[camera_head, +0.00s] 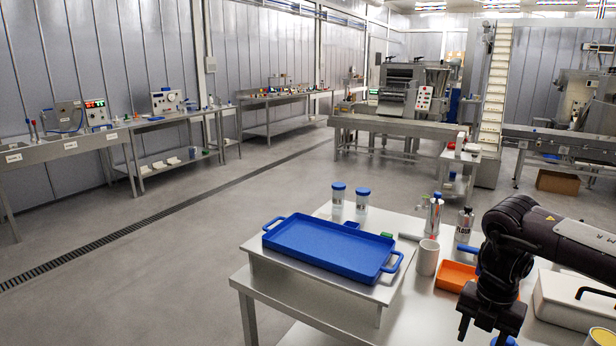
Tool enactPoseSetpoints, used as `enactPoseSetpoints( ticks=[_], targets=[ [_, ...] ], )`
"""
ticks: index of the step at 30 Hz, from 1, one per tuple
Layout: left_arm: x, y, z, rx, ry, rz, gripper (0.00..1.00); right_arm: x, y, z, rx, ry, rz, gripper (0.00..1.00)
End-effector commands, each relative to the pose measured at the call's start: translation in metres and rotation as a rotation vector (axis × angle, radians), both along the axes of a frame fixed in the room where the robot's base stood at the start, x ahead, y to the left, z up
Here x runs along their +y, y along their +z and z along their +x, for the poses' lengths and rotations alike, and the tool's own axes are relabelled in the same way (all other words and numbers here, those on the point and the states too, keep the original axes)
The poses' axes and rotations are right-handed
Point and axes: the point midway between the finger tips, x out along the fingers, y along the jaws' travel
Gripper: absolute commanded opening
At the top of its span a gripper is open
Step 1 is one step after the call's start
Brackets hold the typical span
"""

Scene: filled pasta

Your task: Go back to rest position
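My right arm comes in from the right, over the right part of the steel table (421,307). My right gripper (482,328) points down near the bottom edge of the view. Its fingertips are dark and partly cut off or hidden, so I cannot tell whether it is open or shut. No held object shows at it. My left gripper is not in view.
A blue tray (327,246) lies empty on a raised steel stand. Two blue-lidded jars (338,199), a beige cup (427,258), a flour bottle (464,226), an orange tray (455,275) and a white box (566,303) stand around. The floor at left is clear.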

Motion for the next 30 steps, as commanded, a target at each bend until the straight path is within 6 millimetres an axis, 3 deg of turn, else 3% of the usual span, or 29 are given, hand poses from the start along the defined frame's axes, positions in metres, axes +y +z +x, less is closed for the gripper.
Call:
enactPoseSetpoints(
  ticks=[8,17,23,30],
  targets=[
    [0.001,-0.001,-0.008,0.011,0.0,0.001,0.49,0.024,-0.019,0.013,-0.022,0.009,0.046,0.5],
    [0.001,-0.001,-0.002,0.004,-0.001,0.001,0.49,0.077,-0.058,0.036,-0.07,0.006,0.16,0.5],
    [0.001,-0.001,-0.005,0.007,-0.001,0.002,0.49,0.135,-0.102,0.051,-0.108,-0.038,0.303,0.5],
    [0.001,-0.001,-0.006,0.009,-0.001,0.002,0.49,0.227,-0.187,0.06,-0.145,-0.278,0.588,0.5]
  ],
)
